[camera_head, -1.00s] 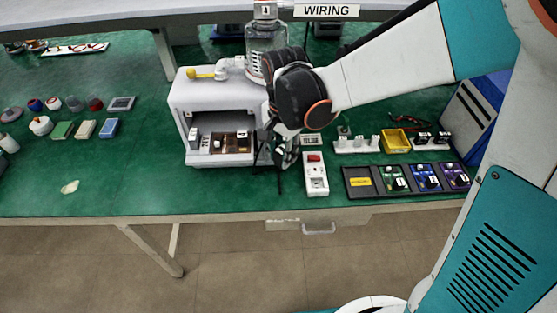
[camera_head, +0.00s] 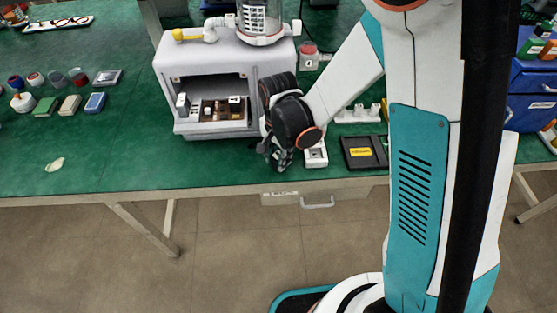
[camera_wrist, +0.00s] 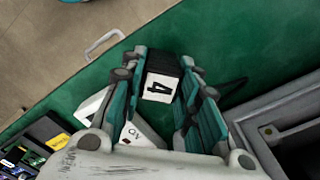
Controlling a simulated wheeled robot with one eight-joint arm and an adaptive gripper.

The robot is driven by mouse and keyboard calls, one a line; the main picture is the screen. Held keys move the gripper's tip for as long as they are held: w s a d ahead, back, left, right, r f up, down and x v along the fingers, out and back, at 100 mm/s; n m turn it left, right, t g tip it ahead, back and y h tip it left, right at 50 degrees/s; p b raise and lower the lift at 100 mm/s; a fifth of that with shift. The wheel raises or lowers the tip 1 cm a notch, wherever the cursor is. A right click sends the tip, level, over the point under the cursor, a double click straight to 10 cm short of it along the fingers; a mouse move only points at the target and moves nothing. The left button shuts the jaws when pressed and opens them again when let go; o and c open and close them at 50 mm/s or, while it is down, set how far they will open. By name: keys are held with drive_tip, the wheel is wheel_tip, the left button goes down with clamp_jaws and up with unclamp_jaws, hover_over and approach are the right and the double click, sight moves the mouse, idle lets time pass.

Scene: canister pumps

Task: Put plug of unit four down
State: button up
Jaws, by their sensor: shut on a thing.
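My gripper (camera_wrist: 166,78) is shut on a black plug (camera_wrist: 161,62) with a white label reading 4 (camera_wrist: 161,86), in the wrist view. The green tabletop is behind the plug; I cannot tell whether the plug touches it. In the head view my gripper (camera_head: 278,157) is at the front right corner of the white pump unit (camera_head: 215,60), and the plug is hard to make out there. A black cord (camera_wrist: 233,84) runs to the right of the fingers in the wrist view.
The unit's open bay (camera_head: 222,92) holds a small board.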

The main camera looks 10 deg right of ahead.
sight(278, 155)
drive_tip(key=shift+f, duration=0.55)
drive_tip(key=shift+f, duration=0.15)
drive_tip(key=o, duration=1)
drive_tip(key=shift+o, duration=0.2)
wheel_tip(278, 155, up, 12)
drive_tip(key=p, duration=0.4)
drive_tip(key=shift+r, duration=0.2)
